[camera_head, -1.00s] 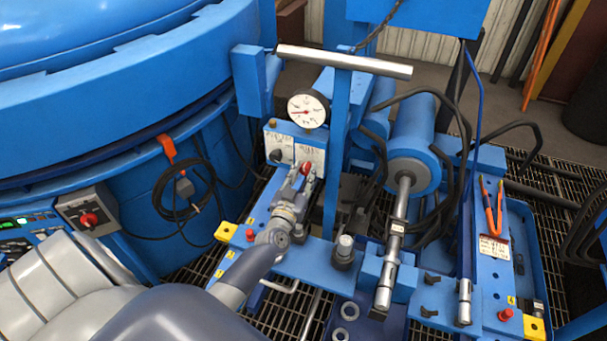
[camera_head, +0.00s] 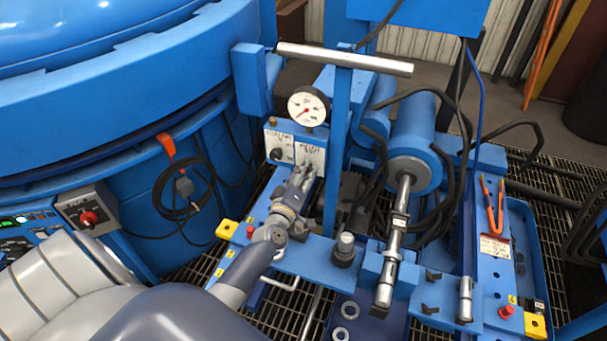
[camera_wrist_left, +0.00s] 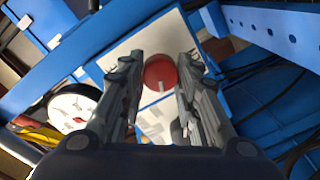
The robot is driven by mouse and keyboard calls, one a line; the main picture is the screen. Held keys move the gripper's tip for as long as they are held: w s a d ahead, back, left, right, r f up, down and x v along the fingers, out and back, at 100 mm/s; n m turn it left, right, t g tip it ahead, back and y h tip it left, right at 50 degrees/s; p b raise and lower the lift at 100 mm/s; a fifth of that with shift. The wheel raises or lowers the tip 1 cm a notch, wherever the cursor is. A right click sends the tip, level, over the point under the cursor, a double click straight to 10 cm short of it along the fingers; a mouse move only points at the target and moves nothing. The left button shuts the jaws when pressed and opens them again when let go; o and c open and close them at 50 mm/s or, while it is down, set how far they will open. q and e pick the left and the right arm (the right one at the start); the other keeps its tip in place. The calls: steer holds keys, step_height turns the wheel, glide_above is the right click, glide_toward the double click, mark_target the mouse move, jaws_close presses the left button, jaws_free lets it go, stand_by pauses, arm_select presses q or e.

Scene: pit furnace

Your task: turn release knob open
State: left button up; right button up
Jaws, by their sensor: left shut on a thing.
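The release knob (camera_wrist_left: 160,74) is red with a pale pointer mark. In the left wrist view it sits between the two fingers of my left gripper (camera_wrist_left: 158,88), in front of a white label plate. My left gripper (camera_head: 303,178) is shut on it, reaching up to the blue panel below the gauge. In the head view the gripper hides the red knob. The white label plate (camera_head: 311,155) shows above the fingers. The round pressure gauge (camera_head: 308,106) stands above, its red needle pointing to the lower left. My right gripper is not in view.
A black knob (camera_head: 276,155) sits on the label plate just left of my gripper. A T-bar handle (camera_head: 343,60) rises to the right of the gauge. A cylinder with hoses (camera_head: 414,150) and orange-handled pliers (camera_head: 492,205) are further right.

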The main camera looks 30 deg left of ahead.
arm_select(q)
steer(key=n+b, duration=0.2)
steer(key=n, duration=0.6)
steer(key=shift+n, duration=0.3)
stand_by(0.3)
steer(key=o, duration=1.1)
steer(key=shift+a, duration=0.1)
